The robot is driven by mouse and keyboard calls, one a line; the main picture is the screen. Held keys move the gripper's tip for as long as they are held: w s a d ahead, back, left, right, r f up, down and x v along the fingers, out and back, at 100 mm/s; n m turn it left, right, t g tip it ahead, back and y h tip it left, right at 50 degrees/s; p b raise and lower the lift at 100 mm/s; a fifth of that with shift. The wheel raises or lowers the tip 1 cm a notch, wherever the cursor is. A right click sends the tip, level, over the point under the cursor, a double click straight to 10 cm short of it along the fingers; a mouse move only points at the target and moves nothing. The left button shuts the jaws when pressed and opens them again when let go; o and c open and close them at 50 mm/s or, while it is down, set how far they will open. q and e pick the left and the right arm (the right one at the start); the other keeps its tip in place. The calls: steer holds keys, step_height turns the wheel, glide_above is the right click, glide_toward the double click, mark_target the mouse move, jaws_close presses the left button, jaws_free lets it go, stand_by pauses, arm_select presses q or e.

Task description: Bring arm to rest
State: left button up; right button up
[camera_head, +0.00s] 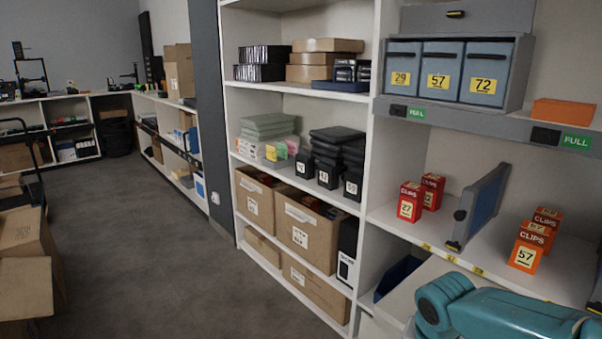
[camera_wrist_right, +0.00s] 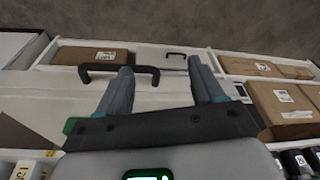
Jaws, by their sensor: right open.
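My right arm (camera_head: 500,312), teal, enters the head view at the lower right, in front of the shelving. Its gripper is out of that view. In the right wrist view my right gripper (camera_wrist_right: 161,66) is open, its two grey fingers spread with nothing held between them. The left finger overlaps a black bar handle (camera_wrist_right: 92,69) on a white surface. I cannot tell whether it touches the handle. My left arm and gripper are not in view.
Red boxes (camera_head: 410,202), a blue panel (camera_head: 480,207) and orange clips boxes (camera_head: 528,247) stand on the right shelf above my arm. Cartons (camera_head: 305,234) fill the lower middle shelves. More cartons (camera_head: 25,240) stand at left. The grey floor (camera_head: 135,240) between is clear.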

steer(key=s+a+f+n+g+y, duration=0.1)
steer(key=s+a+f+n+y, duration=0.2)
steer(key=f, duration=0.6)
steer(key=s+a+f+g+y, duration=0.1)
steer(key=s+a+f, duration=0.35)
steer(key=f, duration=0.55)
steer(key=s+a+f+n+y, duration=0.1)
steer(key=s+a+f, duration=0.2)
steer(key=s+f, duration=0.8)
step_height(320, 180, up, 25)
steer(key=s+p, duration=0.2)
steer(key=p, duration=2.3)
steer(key=shift+s+r, duration=0.15)
steer(key=shift+s, duration=0.1)
